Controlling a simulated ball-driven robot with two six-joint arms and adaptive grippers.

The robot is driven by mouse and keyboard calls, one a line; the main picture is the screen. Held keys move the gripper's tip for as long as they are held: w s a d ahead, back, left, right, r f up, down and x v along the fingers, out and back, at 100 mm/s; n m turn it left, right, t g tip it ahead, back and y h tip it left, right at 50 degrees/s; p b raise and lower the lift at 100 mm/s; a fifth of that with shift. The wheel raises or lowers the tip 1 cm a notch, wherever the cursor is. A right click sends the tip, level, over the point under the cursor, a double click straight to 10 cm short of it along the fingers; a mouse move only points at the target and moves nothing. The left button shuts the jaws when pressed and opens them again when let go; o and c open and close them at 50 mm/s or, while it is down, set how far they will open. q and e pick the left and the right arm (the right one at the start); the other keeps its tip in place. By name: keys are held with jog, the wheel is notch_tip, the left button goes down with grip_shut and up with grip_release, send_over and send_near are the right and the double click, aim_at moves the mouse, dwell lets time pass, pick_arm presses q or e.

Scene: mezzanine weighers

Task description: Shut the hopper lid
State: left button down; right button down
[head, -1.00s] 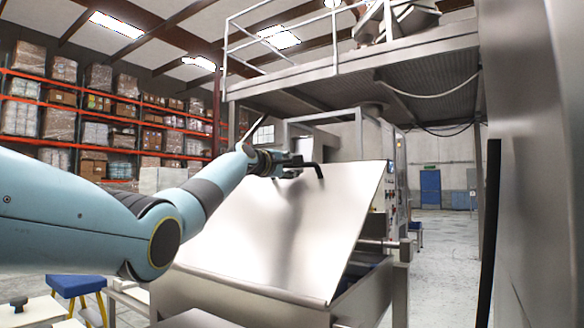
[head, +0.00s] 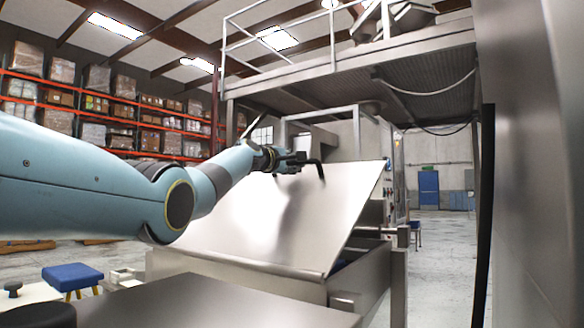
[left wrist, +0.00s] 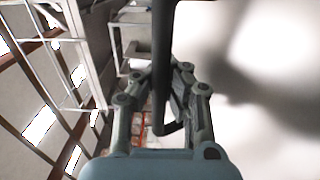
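The hopper lid (head: 275,225) is a large bare steel plate. It stands raised at a slant in the middle of the head view, its lower edge at the hopper (head: 367,277). A black bent handle (head: 321,172) sticks out near its upper edge. My left gripper (head: 292,163) is at this handle. In the left wrist view the dark handle bar (left wrist: 161,60) runs between the two fingers (left wrist: 162,82), which look closed against it. The lid's pale face (left wrist: 270,60) fills the right of that view. My right gripper is not in view.
A steel flat top (head: 200,302) lies in front of the hopper. A blue stool (head: 72,275) stands at lower left. A steel column (head: 535,160) and black upright (head: 486,210) bound the right. The mezzanine (head: 350,58) is overhead. Open floor (head: 440,240) shows at right.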

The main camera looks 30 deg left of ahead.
pick_arm(q)
jog(key=shift+w+f, duration=0.2)
jog(key=shift+f, duration=0.6)
jog(key=shift+r, duration=0.1)
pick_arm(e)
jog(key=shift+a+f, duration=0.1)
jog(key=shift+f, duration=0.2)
pick_arm(q)
jog(key=c, duration=2)
grip_release()
jog(key=o, duration=0.4)
jog(key=shift+s+r, duration=0.3)
jog(key=shift+s, duration=0.05)
jog(key=shift+o, duration=0.2)
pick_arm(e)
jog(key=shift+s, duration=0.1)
pick_arm(q)
jog(key=shift+w+r, duration=0.1)
